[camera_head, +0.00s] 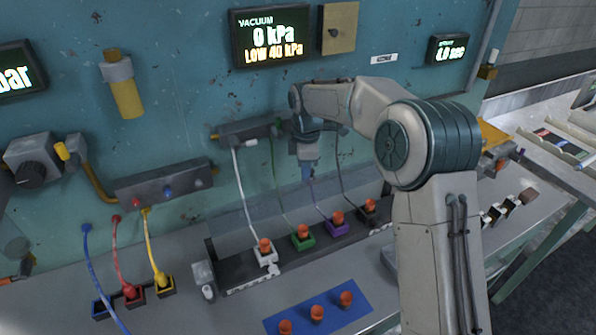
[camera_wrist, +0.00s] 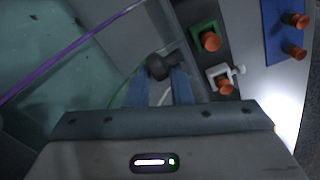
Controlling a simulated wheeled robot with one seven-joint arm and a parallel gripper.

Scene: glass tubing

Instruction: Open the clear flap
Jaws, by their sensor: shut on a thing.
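My gripper (camera_head: 307,176) is in front of the teal wall panel, below the dark manifold and among the hanging tubes. In the wrist view its two bluish fingers (camera_wrist: 160,78) are closed around a small dark round knob (camera_wrist: 158,66). The purple tube (camera_head: 317,197) hangs just below the fingers in the head view. It crosses the upper left of the wrist view (camera_wrist: 70,47).
A dark rail (camera_head: 235,274) holds a white, a green (camera_head: 303,238), a purple (camera_head: 333,228) and a black socket, with orange-red plugs. A blue mat (camera_head: 325,308) with more plugs lies in front. Blue, red and yellow tubes (camera_head: 155,245) hang at left. Bare bench (camera_head: 195,318) shows at front left.

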